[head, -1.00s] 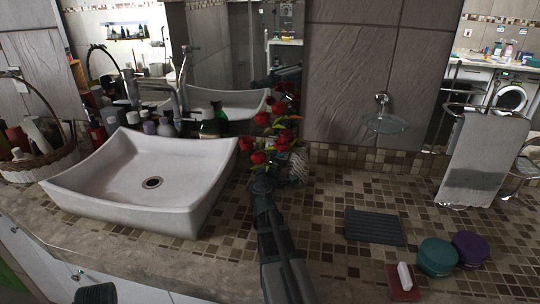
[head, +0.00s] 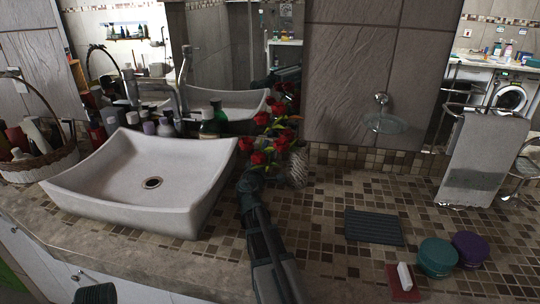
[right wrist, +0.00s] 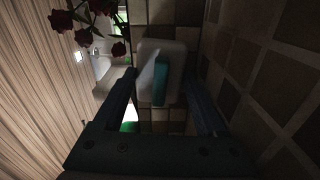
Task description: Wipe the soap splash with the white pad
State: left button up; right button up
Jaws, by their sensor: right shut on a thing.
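My right gripper (head: 248,183) is over the tiled counter, between the basin and the flower vase. In the right wrist view its two fingers (right wrist: 160,95) are shut on a pale white pad with a teal grip (right wrist: 161,82). The pad is hidden behind the gripper in the head view. I cannot make out the soap splash in either view. A dark ribbed part, likely of my left arm, shows at the bottom left of the head view; no left fingers show.
The white basin (head: 95,205) stands left of my right gripper. A vase (head: 298,168) with red roses (head: 262,142) is close on its right. Farther right are a dark slatted mat (head: 373,228), a teal tub (head: 437,257), a purple tub (head: 470,248) and a white block (head: 404,275) on a red base.

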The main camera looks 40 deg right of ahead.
jog(key=shift+s+a, duration=0.1)
jog(key=shift+v, duration=2.9)
jog(key=shift+a, duration=0.1)
jog(key=shift+v, duration=1.45)
